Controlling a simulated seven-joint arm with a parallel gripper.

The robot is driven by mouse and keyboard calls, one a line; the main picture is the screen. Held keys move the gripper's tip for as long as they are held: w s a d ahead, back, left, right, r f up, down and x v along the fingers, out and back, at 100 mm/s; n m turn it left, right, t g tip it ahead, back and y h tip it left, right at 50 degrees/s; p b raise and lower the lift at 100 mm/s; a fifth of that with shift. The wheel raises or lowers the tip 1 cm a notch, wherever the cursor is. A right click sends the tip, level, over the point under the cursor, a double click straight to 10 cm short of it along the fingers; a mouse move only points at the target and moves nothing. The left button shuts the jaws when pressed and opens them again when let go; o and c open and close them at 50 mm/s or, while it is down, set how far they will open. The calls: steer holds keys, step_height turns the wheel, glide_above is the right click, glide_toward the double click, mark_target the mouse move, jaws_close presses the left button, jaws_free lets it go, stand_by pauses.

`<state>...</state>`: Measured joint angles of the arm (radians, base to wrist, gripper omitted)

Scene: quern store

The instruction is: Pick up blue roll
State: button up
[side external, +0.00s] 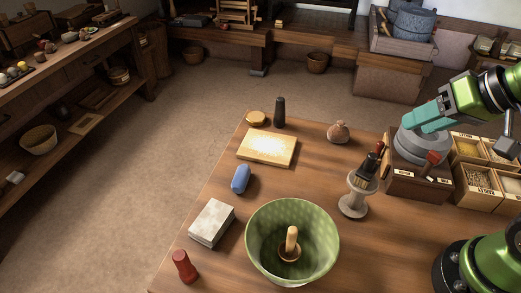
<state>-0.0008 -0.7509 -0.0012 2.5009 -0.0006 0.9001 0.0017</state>
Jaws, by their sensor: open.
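The blue roll (241,178) lies on the wooden table in the side external view, left of the table's middle. It lies between the tan board (267,148) and the pale grey block (211,223), apart from both. My gripper (410,119) has teal fingers and is at the right, over the grey round stone on the wooden box. It is open and far from the blue roll. Whether the fingers touch the stone cannot be told.
A green bowl (254,235) with a wooden-handled tool stands at the front. A pale stand with brushes (354,203), a small round pot (338,132), a dark cylinder (279,113) and a red piece (184,266) are around. Grain boxes (477,177) stand right.

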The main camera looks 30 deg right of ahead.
stand_by(0.4)
steer(key=o, duration=0.4)
